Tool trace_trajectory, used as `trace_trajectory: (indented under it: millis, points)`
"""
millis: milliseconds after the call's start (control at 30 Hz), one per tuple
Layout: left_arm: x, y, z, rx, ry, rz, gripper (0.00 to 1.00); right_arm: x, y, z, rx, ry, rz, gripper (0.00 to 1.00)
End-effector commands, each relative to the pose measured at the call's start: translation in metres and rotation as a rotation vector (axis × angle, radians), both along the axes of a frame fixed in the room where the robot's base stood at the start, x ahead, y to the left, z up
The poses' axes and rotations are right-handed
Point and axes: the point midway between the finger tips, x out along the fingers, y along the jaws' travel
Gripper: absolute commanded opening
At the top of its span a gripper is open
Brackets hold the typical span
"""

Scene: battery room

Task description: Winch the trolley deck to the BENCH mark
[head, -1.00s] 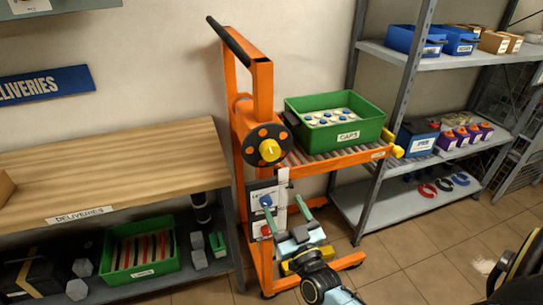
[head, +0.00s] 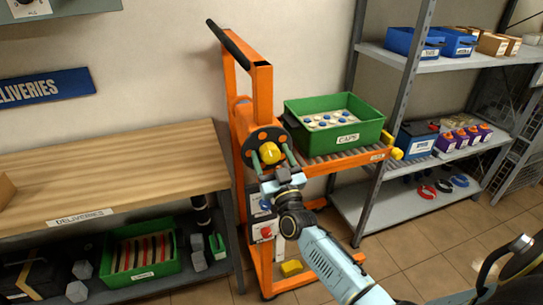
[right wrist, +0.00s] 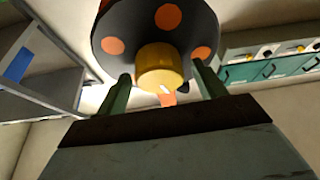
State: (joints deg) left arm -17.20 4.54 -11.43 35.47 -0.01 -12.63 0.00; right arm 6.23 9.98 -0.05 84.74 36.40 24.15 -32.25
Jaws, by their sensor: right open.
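The orange trolley (head: 262,95) stands upright between the wooden bench and the grey shelf. Its roller deck (head: 315,166) carries a green CAPS bin (head: 360,138). On its mast is a black winch wheel with orange spots (head: 252,147) and a yellow hub (head: 271,153). My right gripper (head: 274,158) is open, its green fingers on either side of the hub. In the right wrist view the hub (right wrist: 160,68) lies between the fingers, with visible gaps, below the wheel (right wrist: 125,30). I cannot make out a BENCH mark. My left gripper is not in view.
The wooden bench (head: 110,175) marked DELIVERIES is at the left, with a green crate (head: 165,270) below. The grey shelf (head: 375,205) at the right holds blue bins and a battery (head: 418,140). A yellow pedal-like piece (head: 291,268) sits low on the trolley.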

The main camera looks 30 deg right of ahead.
Motion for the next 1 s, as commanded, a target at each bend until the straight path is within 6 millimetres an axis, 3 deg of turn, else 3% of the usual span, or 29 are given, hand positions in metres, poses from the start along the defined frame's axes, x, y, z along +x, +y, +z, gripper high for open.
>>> trace_trajectory:
  millis: [333, 667, 1000]
  points:
    - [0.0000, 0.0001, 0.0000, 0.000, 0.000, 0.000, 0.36, 0.0032, -0.0006, 0.0011, 0.000, 0.001, 0.001, 0.68]
    - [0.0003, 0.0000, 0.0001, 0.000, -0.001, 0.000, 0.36, 0.0029, -0.0005, 0.0010, 0.000, 0.001, 0.001, 0.25]
    - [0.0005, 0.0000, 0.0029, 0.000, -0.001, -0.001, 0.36, 0.0030, 0.0000, 0.0014, 0.060, -0.013, 0.001, 0.25]
